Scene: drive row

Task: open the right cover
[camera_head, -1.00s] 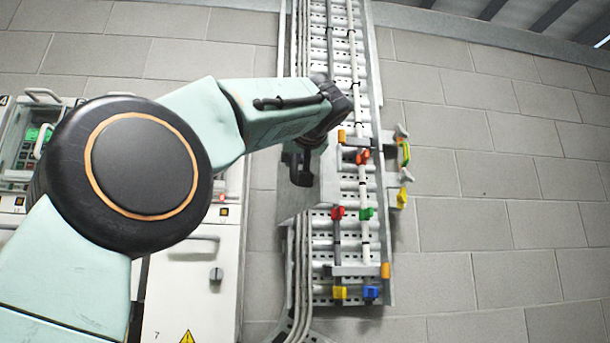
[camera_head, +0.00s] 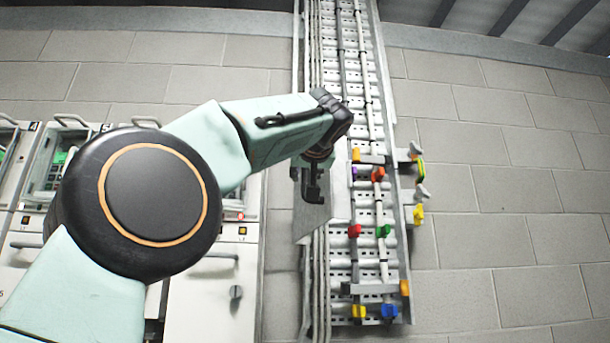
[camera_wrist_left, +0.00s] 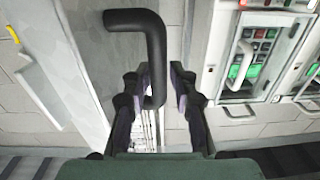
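The cover (camera_head: 327,212) is a plain light grey panel at the left side of the cable ladder in the head view. It stands at an angle to the ladder; my arm partly hides it, so its full outline is unclear. Its handle (camera_wrist_left: 155,55) is a thick black bent bar in the left wrist view. My left gripper (camera_wrist_left: 158,82) has its fingers on both sides of the handle's long bar, close against it, and looks shut on it. In the head view, my left gripper (camera_head: 313,185) is in front of the panel. My right gripper is not in view.
The cable ladder (camera_head: 370,250) carries pipes with small coloured parts, including red (camera_head: 355,231) and green (camera_head: 383,231) ones. Grey cabinets (camera_head: 210,295) stand to its left, beside my arm. The block wall (camera_head: 500,180) at the right is clear.

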